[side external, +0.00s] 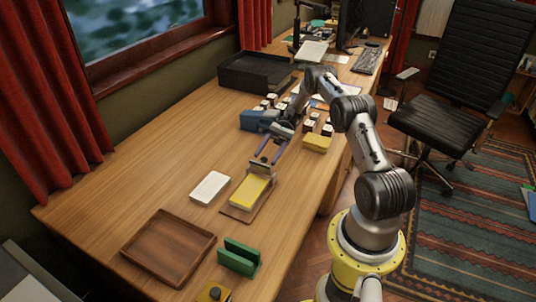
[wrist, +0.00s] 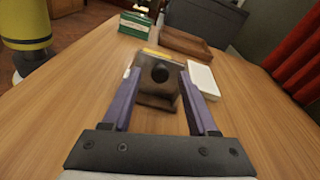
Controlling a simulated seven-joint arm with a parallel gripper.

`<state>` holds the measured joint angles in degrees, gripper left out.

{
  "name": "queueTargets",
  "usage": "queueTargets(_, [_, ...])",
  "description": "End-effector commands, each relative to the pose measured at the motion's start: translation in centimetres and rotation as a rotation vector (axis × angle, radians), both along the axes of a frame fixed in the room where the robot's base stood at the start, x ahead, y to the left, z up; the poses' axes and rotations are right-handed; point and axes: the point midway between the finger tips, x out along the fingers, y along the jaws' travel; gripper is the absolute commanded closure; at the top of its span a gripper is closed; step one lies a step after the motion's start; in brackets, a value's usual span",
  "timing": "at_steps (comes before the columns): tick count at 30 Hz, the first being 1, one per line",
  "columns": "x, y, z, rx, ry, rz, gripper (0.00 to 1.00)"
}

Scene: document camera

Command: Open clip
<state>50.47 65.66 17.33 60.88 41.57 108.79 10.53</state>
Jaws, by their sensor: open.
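A brown clipboard (side external: 236,213) lies on the desk with a yellow pad (side external: 250,190) on it. At its end nearer my gripper is a grey metal clip (side external: 264,168), which also shows in the wrist view (wrist: 147,88) with a round black knob (wrist: 160,73) on its face. My gripper (side external: 266,160) is open, with its two purple fingers spread. In the wrist view the fingertips (wrist: 155,78) stand on the left and right of the clip, close to it. Nothing is held. I cannot tell whether either finger touches the clip. The wrist view mostly hides the pad behind the clip.
A white block (side external: 210,188) lies beside the clipboard. A brown wooden tray (side external: 132,251) and a green holder (side external: 238,257) are farther along the desk. A blue box (side external: 257,120), a yellow block (side external: 316,144) and several small white-and-black items crowd near my wrist. Bare desk lies at left.

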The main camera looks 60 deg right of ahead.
Motion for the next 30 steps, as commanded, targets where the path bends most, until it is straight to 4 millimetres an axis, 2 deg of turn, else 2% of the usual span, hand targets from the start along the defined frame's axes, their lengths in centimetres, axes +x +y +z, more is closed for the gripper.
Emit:
queueTargets(5, [0.1,-0.9,0.1,-0.002,-0.001,-0.001,0.41])
queueTargets(11, [0.0,-3.2,0.7,-0.002,-0.001,-0.001,0.41])
queueTargets(19, [0.0,-3.0,5.6,-0.001,0.000,0.000,0.41])
queueTargets(30, [0.0,-3.0,7.2,0.001,0.001,0.000,0.41])
